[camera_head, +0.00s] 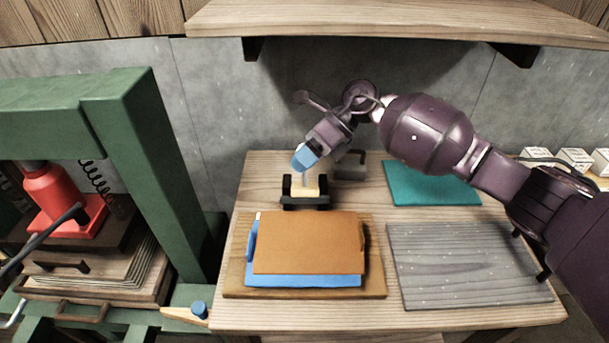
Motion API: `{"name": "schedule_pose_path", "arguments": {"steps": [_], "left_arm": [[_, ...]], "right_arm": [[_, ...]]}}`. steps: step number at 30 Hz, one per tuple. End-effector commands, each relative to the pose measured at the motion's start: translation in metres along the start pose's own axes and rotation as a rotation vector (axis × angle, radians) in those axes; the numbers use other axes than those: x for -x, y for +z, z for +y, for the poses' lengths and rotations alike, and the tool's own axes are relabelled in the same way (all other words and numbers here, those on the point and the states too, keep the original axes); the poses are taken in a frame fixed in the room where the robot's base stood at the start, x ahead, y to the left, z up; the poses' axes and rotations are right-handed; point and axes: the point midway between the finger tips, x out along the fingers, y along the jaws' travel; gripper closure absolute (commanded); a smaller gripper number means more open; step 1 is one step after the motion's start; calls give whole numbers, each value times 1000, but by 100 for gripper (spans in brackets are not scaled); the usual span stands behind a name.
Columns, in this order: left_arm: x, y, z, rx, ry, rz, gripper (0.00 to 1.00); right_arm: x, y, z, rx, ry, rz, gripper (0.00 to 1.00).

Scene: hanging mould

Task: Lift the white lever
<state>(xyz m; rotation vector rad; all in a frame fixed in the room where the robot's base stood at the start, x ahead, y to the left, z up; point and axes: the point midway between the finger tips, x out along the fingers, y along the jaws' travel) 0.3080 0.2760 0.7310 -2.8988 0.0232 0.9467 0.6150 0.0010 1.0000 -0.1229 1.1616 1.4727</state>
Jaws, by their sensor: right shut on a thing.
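A small black fixture (306,201) with a pale wooden block stands on the wooden table. A small pale upright piece (304,175) rises from it, mostly hidden by my gripper; I take it for the white lever, but its shape is not clear. My right gripper (304,160), with blue fingertips, reaches down over the fixture and is shut on this pale piece. My left gripper is not in view.
In front of the fixture lie a brown sheet (308,243) and a blue-edged frame on a board. A teal mat (430,184) and a grey board (468,264) lie to the right. A green press (150,160) stands left. A shelf (400,20) overhangs the back.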

Motion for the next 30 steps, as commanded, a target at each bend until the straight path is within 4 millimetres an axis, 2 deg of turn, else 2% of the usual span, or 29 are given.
{"name": "schedule_pose_path", "arguments": {"steps": [1,5,15,22,30], "left_arm": [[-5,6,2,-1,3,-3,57],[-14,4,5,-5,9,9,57],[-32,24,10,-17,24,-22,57],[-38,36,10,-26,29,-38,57],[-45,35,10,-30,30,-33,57]], "right_arm": [[-3,0,-9,-33,33,8,100],[-2,4,-18,-121,120,32,100],[1,12,-40,-327,327,89,100],[2,16,-49,-424,421,117,100],[4,18,-53,-481,477,133,100]]}}
